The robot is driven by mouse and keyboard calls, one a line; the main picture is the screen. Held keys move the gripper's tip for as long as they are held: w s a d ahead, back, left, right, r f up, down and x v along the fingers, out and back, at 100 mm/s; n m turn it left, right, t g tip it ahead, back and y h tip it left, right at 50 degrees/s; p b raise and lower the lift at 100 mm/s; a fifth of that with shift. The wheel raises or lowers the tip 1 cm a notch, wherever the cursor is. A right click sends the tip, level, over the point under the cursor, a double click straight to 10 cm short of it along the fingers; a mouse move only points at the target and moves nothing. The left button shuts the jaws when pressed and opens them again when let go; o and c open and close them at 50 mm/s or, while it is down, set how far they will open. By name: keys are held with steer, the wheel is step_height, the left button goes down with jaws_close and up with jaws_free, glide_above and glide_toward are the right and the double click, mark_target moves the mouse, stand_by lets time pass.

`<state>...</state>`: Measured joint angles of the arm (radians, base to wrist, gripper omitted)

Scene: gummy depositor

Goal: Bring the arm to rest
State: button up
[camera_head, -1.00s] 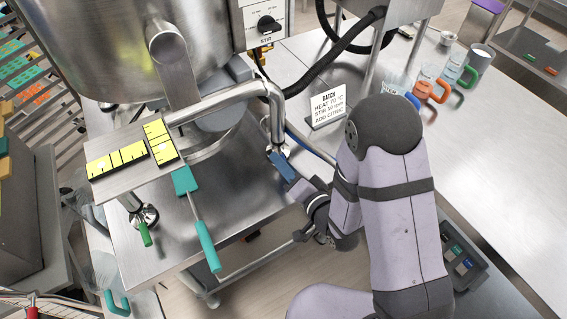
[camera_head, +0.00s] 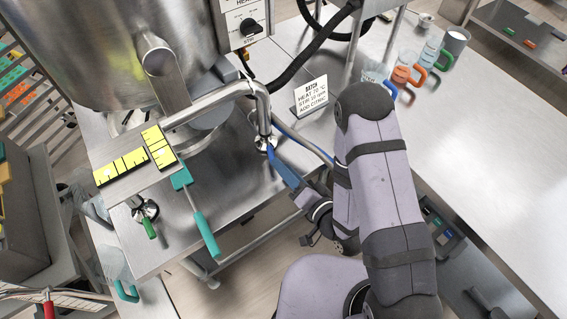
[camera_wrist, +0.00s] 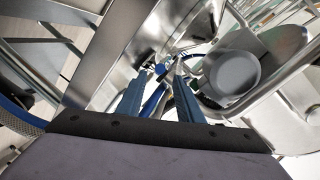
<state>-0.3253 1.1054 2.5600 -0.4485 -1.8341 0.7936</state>
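My gripper (camera_head: 281,165) is at the end of my arm, beside the steel pipe (camera_head: 262,105) that bends down from the kettle. In the wrist view its two blue-grey fingers (camera_wrist: 163,72) stand apart with a gap between them. A bright blue strip (camera_wrist: 154,98) shows in this gap, beyond or between the fingers; I cannot tell if they touch it. The fingers do not look closed on anything. In the head view the fingertips are close to the pipe's lower end, and contact there cannot be made out.
A teal-handled scraper (camera_head: 205,236) lies on the bench. A batch sign (camera_head: 311,96) and several cups (camera_head: 404,70) stand behind my arm. The right table (camera_head: 490,150) is largely clear.

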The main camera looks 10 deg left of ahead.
stand_by(0.5)
steer(key=shift+w+d+n+h, duration=0.25)
steer(key=shift+w+n+h, duration=0.05)
steer(key=shift+w+n, duration=0.15)
steer(key=w+d+n+h, duration=0.1)
steer(key=d, duration=0.1)
steer(key=w+d+n+g+h+p, duration=0.1)
steer(key=w+d+n+g+h, duration=0.1)
steer(key=w+d, duration=0.1)
steer(key=shift+d+f+h+p, duration=0.3)
steer(key=shift+d+f+h, duration=0.05)
steer(key=shift+f+h, duration=0.05)
steer(key=s+d+r+g+h+b, duration=0.1)
steer(key=s+d+r+g+h, duration=0.15)
steer(key=d, duration=0.45)
steer(key=s+d+r+g+h, duration=0.1)
steer(key=s+d+g+h, duration=0.25)
steer(key=d, duration=0.45)
steer(key=s+d+r+m+g, duration=0.1)
steer(key=s+r+g, duration=0.2)
steer(key=s, duration=0.6)
steer(key=shift+s+r+b, duration=0.3)
steer(key=shift+s+r, duration=0.1)
steer(key=shift+r, duration=0.45)
